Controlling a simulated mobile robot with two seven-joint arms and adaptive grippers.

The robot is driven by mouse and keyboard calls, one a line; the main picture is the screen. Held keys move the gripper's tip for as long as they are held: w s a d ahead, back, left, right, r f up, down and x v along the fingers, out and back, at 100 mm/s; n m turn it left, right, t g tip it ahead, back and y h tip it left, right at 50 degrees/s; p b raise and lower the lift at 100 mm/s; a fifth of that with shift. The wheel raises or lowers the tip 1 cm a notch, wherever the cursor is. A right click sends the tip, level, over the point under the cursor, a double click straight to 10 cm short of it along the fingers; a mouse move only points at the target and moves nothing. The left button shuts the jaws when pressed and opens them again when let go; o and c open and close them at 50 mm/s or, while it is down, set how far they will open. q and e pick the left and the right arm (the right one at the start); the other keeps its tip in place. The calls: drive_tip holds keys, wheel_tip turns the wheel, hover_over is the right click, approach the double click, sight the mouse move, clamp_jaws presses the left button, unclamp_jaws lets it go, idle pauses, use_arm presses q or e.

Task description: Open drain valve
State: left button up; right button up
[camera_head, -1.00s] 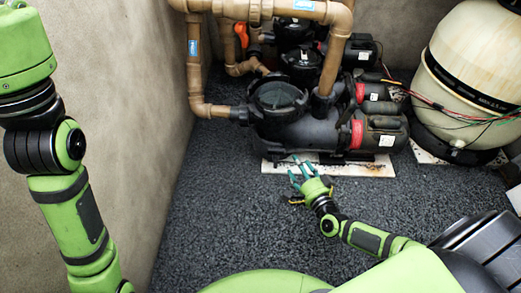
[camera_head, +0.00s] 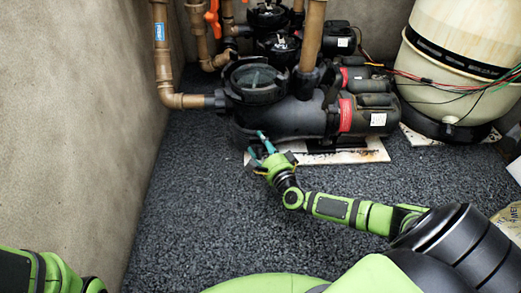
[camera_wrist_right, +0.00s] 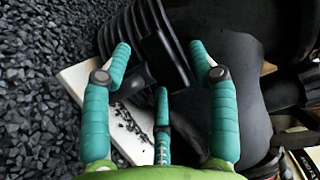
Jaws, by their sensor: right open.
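The black pump (camera_head: 300,117) with its clear-lidded strainer pot (camera_head: 256,78) stands on a pale slab (camera_head: 372,150). My right gripper (camera_head: 258,146), with teal fingers, is open at the front left foot of the pot. In the right wrist view, its three fingers (camera_wrist_right: 160,62) are spread around a small dark stub and a flat black part (camera_wrist_right: 165,50) low on the ribbed pot. Contact cannot be told. I cannot tell for sure which part is the drain valve. Part of my left arm shows at the lower left; its gripper is out of view.
Brown pipes (camera_head: 164,60) rise behind the pump, with orange handles (camera_head: 212,17) at the top. A cream tank (camera_head: 450,60) stands at the right, with loose red and green wires (camera_head: 440,86). A concrete wall (camera_head: 70,120) bounds the left. Open gravel (camera_head: 200,210) lies in front.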

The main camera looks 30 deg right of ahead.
drive_tip(key=shift+w, duration=0.35)
drive_tip(key=c, duration=1.1)
drive_tip(key=shift+c, duration=0.2)
drive_tip(key=shift+d, duration=0.1)
drive_tip(key=shift+n+y, duration=0.8)
drive_tip(key=shift+y, duration=0.4)
